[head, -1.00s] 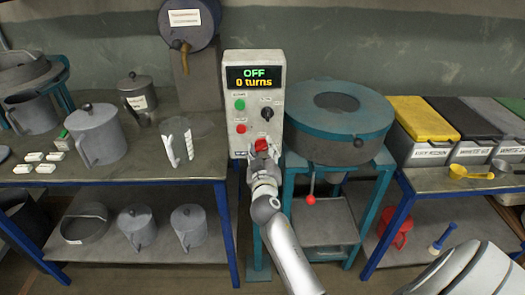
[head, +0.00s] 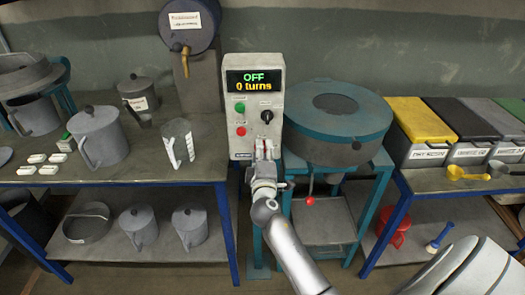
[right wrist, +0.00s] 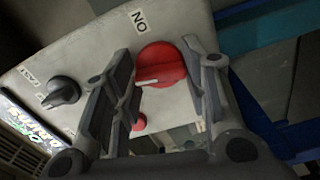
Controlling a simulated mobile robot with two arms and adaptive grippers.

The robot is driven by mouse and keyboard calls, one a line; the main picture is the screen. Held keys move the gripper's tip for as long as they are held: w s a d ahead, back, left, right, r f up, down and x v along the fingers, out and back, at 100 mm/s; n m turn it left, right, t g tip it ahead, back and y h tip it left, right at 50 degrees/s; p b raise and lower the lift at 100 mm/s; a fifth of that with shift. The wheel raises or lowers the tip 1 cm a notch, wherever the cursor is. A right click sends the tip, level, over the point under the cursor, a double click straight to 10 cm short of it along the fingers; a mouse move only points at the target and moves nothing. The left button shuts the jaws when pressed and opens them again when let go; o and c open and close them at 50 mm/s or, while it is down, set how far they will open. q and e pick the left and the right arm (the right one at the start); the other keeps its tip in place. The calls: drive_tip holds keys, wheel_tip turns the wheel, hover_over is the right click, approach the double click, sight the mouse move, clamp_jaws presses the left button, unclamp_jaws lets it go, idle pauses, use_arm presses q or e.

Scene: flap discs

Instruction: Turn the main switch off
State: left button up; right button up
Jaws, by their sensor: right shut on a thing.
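The main switch is a round red knob (right wrist: 165,72) with a white pointer line, low on the grey control box (head: 236,72). In the right wrist view an "ON" label is beside the knob and the pointer line points left, away from it. My right gripper (head: 265,152) is at the box's lower front and hides most of the knob in the head view. In the right wrist view the fingers of my right gripper (right wrist: 161,62) stand on both sides of the knob, shut on it. The box's display (head: 254,82) reads "OFF" and "0 turns". My left gripper is not in view.
A green button (head: 240,107), a red button (head: 241,131) and a black selector (head: 267,116) sit above the switch. A blue-grey round machine (head: 337,125) stands close on the right. A clear measuring jug (head: 178,142) and a lidded grey pot (head: 97,137) stand left.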

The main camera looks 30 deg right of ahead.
drive_tip(key=shift+n, duration=1)
drive_tip(key=o, duration=1)
drive_tip(key=v, duration=1.2)
drive_tip(key=shift+a, duration=0.1)
drive_tip(key=shift+w+f, duration=0.1)
drive_tip(key=shift+f, duration=0.05)
